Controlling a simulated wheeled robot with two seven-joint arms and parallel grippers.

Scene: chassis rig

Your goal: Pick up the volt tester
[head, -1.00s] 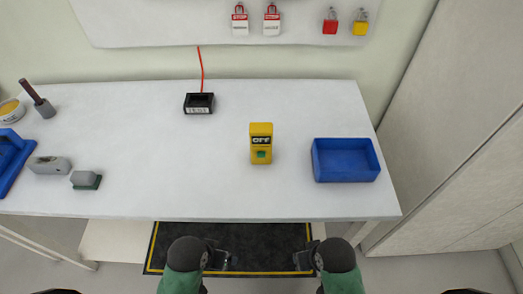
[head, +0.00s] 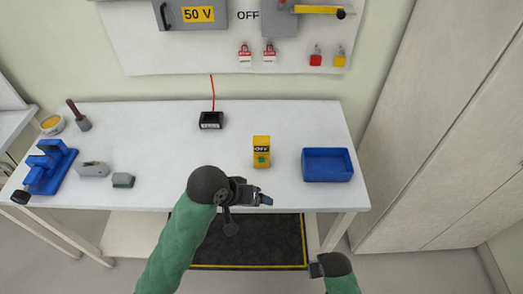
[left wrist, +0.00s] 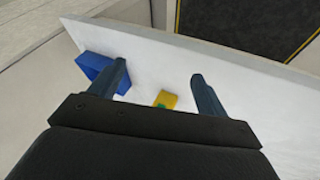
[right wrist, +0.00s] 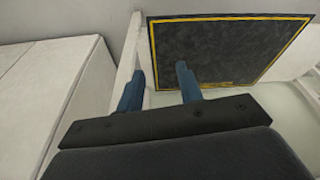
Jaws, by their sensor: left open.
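The volt tester (head: 261,152) is a yellow block with a black OFF display and a green button. It stands on the white table, right of centre. In the left wrist view the yellow tester (left wrist: 167,99) shows between and beyond the fingers. My left gripper (head: 262,198) is open and empty, near the table's front edge and just in front of the tester, not touching it. My right gripper (head: 316,270) is low in front of the table, apart from everything. In the right wrist view its two fingers (right wrist: 160,88) stand apart with nothing between them.
A blue tray (head: 327,178) stands right of the tester. A black TEST block (head: 211,120) with a red wire sits behind left. A blue vise (head: 50,165) and grey blocks (head: 93,169) lie at the left. A panel with locks (head: 315,60) hangs behind.

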